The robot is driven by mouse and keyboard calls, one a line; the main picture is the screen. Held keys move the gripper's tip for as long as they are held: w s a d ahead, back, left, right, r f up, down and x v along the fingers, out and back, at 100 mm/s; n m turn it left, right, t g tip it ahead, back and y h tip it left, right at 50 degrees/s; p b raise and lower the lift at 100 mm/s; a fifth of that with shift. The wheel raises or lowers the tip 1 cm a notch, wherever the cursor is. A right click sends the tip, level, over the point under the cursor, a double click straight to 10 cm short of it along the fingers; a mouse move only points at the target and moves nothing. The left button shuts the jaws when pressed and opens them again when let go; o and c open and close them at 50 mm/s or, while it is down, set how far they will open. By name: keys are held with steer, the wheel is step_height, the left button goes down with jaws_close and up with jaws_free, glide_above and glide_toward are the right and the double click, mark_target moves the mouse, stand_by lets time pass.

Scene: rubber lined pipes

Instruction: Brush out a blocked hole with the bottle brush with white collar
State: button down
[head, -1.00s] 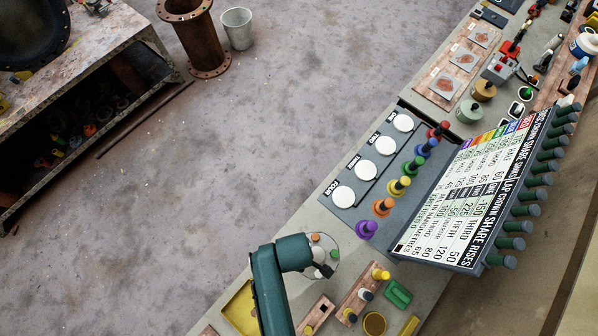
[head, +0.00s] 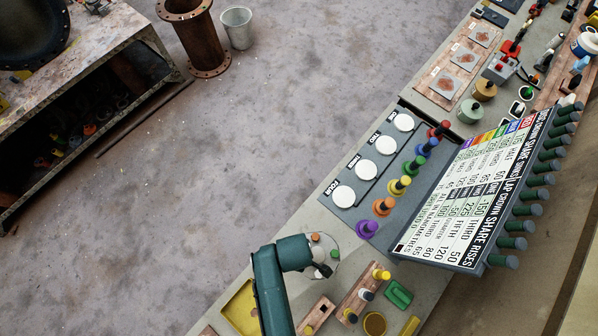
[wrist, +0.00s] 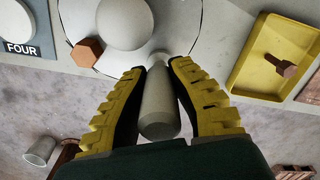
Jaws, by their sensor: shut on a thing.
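In the wrist view my gripper (wrist: 160,95) has its yellow-backed fingers shut on a pale grey, rounded handle (wrist: 159,118). Its far end reaches a pale round plate (wrist: 190,25); whether it touches cannot be told. No bristles show, and whether its collar is white is unclear. A pale dome (wrist: 125,22) and a brown hexagonal piece (wrist: 88,52) are on or beside the plate. In the head view the plate (head: 331,251) lies beside my green arm, which hides my gripper. No blocked hole can be made out.
A yellow tray (wrist: 241,62) with a brown bolt (wrist: 285,67) lies right of my gripper. In the head view, a wooden block (head: 358,302) with several capped pegs and a green block (head: 398,293) are close by. A large lettered board (head: 470,200) stands farther right.

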steer(key=shift+r, duration=0.1)
step_height(320, 180, up, 3)
steer(key=p, duration=0.3)
steer(key=shift+f, duration=0.2)
steer(key=shift+f, duration=0.2)
steer(key=shift+f+b, duration=0.9)
steer(key=shift+f, duration=0.3)
steer(key=shift+r, duration=0.1)
step_height(320, 180, up, 3)
steer(key=p, duration=0.2)
steer(key=shift+f+p, duration=0.2)
steer(key=shift+p, duration=0.2)
